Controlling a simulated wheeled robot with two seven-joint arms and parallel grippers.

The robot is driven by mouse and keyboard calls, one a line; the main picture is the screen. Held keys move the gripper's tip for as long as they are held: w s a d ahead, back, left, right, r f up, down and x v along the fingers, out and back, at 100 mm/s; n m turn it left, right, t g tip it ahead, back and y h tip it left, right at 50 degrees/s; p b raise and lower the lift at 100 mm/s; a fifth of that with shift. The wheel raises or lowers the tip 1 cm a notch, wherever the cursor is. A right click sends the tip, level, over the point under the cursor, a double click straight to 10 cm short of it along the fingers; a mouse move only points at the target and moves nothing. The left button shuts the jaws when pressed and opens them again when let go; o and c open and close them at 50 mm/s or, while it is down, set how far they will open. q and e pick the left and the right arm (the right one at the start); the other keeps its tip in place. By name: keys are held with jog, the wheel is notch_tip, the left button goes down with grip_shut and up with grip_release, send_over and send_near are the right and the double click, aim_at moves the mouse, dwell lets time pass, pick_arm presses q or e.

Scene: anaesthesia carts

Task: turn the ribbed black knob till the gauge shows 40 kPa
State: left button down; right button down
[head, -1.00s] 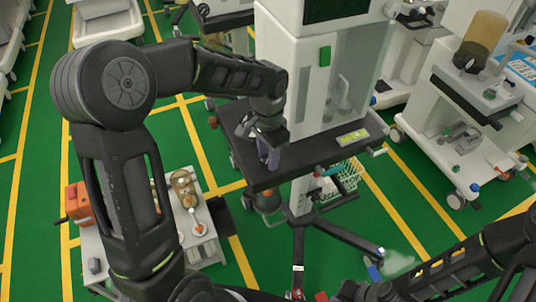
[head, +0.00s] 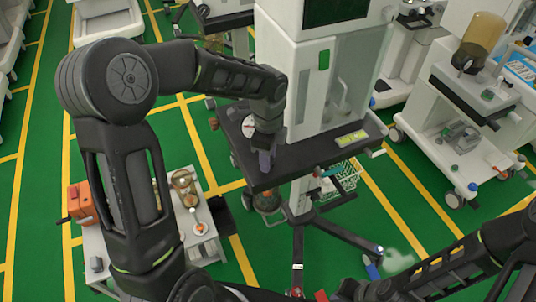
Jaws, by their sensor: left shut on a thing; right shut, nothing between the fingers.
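My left gripper (head: 265,160) points down at the front left of the dark shelf of the white anaesthesia machine. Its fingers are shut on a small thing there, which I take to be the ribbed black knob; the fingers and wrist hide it. The round white gauge (head: 248,126) shows just left of my wrist, with a bit of red on its face. Its needle and scale are too small to read.
The machine's dark shelf (head: 318,160) is mostly clear to the right of my gripper, with a yellow-green label on it. A low white table (head: 205,243) with an orange box (head: 82,202) and jars stands at lower left. Another cart (head: 465,155) stands at right.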

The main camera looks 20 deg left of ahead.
pick_arm(q)
jog(key=shift+m+p, duration=0.3)
jog(key=shift+m, duration=0.9)
jog(key=c, duration=1)
grip_release()
jog(key=shift+r+b, duration=0.45)
jog(key=shift+r, duration=3.5)
